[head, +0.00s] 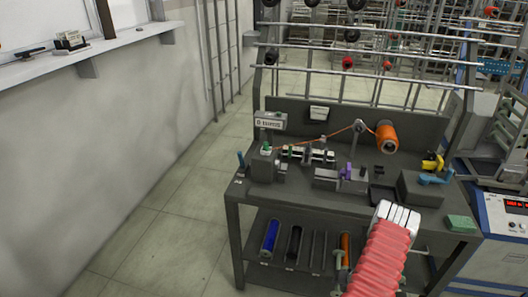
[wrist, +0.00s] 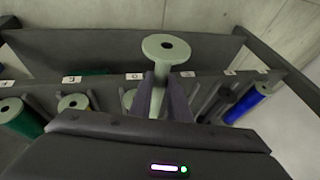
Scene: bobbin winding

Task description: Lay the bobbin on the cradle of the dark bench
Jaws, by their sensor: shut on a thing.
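The bobbin (wrist: 166,47) is pale green, with round flanges and no thread visible. In the wrist view my gripper (wrist: 160,98) is shut on its core between two purple-grey fingers. The dark bench (head: 240,200) has several fixtures on top, including a grey block with a purple part (head: 346,173) and small black supports (head: 377,170). I cannot tell which is the cradle.
The lower shelf holds a blue bobbin (head: 270,236), a dark one (head: 294,242), an orange one (head: 345,242) and empty slots. An orange spool (head: 387,138) with thread, a black box (head: 422,188) and a green pad (head: 461,223) are on top. Floor at left is clear.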

